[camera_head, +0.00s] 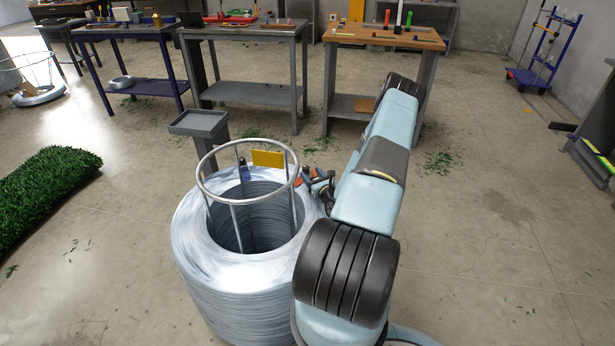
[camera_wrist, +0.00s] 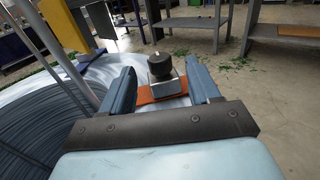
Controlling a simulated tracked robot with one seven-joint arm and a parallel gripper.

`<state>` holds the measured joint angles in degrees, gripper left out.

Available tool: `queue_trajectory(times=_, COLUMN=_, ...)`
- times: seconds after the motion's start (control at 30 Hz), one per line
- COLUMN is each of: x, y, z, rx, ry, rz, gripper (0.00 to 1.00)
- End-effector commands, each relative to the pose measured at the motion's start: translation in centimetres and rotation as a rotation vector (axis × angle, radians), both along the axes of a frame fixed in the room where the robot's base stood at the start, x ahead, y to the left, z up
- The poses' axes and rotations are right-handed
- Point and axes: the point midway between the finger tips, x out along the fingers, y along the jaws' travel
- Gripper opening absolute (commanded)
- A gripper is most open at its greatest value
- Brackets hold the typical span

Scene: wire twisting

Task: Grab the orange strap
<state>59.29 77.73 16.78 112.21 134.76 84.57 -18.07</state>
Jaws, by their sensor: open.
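The orange strap (camera_wrist: 148,96) lies on the rim of the silver wire coil (camera_head: 205,275), seen in the wrist view between my two fingers. A metal block with a black knob (camera_wrist: 160,66) sits on or over the strap and hides part of it. My gripper (camera_wrist: 163,72) is open, with one blue-grey finger on each side of the strap and block. I cannot tell whether either finger touches it. In the head view, small orange parts show beside my gripper (camera_head: 318,184) at the coil's right edge, partly hidden by my arm.
A metal ring frame (camera_head: 201,181) with upright rods stands in the coil's core. A yellow plate (camera_head: 268,158) is near its far side. A grey stand (camera_head: 199,124) is behind the coil. Workbenches line the back.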

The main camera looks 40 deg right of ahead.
Motion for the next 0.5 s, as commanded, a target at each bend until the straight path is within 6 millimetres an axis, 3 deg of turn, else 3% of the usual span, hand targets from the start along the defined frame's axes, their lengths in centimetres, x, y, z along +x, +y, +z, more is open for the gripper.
queue_trajectory(times=0.5, x=5.1, y=-0.6, z=-0.2, rx=0.0, ry=0.0, rz=0.001, gripper=0.61)
